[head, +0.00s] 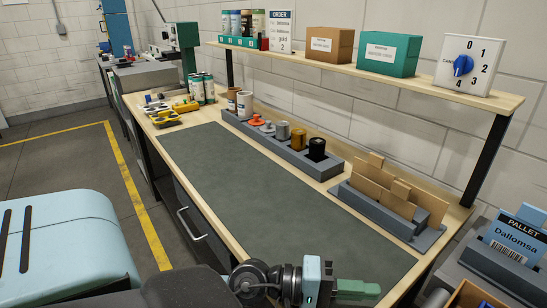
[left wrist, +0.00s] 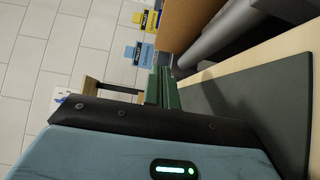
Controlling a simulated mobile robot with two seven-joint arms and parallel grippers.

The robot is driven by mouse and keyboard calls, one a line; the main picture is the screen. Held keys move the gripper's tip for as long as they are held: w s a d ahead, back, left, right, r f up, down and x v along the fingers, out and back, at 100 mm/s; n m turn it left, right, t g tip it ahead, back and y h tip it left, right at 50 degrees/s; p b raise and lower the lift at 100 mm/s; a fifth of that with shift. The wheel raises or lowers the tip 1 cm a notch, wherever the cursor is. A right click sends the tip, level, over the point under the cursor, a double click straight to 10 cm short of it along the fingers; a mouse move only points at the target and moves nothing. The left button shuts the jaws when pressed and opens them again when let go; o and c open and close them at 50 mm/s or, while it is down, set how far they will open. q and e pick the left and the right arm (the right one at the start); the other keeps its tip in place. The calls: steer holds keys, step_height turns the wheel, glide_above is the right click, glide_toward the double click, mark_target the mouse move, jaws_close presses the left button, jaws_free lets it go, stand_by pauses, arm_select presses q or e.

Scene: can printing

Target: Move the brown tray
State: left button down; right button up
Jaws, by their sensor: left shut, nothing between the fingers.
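No piece is plainly marked as the brown tray. A brown box (head: 329,44) with a white label stands on the upper shelf, and part of a brown open container (head: 470,294) shows at the bottom right edge of the head view. In the left wrist view a brown panel (left wrist: 185,25) stands beyond the fingers; I cannot tell which thing it belongs to. My left gripper (head: 372,290) is shut and empty near the bench's front end, apart from both brown things. Its green fingers also show in the left wrist view (left wrist: 167,88). My right gripper is out of view.
The dark mat (head: 270,185) on the bench is clear. Behind it are a grey holder (head: 320,172) with cups and a grey rack (head: 375,210) with brown cardboard pieces. A teal box (head: 390,54) and a dial (head: 463,66) share the shelf. A blue pallet sign (head: 514,240) stands right.

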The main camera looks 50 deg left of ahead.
arm_select(q)
steer(key=b+v, duration=0.5)
steer(key=v, duration=0.4)
steer(key=shift+s+a+f, duration=0.1)
steer(key=shift+s+a, duration=0.05)
steer(key=shift+s, duration=0.1)
steer(key=v, duration=0.4)
steer(key=shift+s+a, duration=0.1)
steer(key=shift+a, duration=0.05)
steer(key=shift+s+a+r, duration=0.2)
steer(key=shift+s+a, duration=0.35)
